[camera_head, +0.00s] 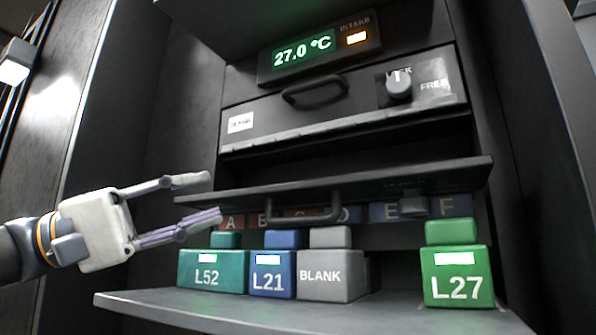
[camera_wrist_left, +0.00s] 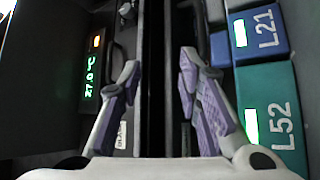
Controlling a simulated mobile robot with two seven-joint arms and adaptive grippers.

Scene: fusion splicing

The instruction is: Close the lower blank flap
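The lower flap (camera_head: 375,179) is a dark panel with a bar handle (camera_head: 303,216) and a small knob (camera_head: 413,204). In the head view it juts outward, open, above the row of blocks. My left gripper (camera_head: 212,197) is open and empty at the flap's left end, one finger above the level of its edge and the other below. I cannot tell whether it touches the flap. In the left wrist view the gripper's purple-padded fingers (camera_wrist_left: 158,70) stand apart with dark panel edges between and behind them. The right gripper is in neither view.
A shelf (camera_head: 250,312) below holds the L52 block (camera_head: 212,272), L21 block (camera_head: 271,275), grey BLANK block (camera_head: 331,275) and L27 block (camera_head: 457,276). Above are a handled upper panel (camera_head: 270,122), a LOCK/FREE knob (camera_head: 398,84) and a 27.0 °C display (camera_head: 305,51).

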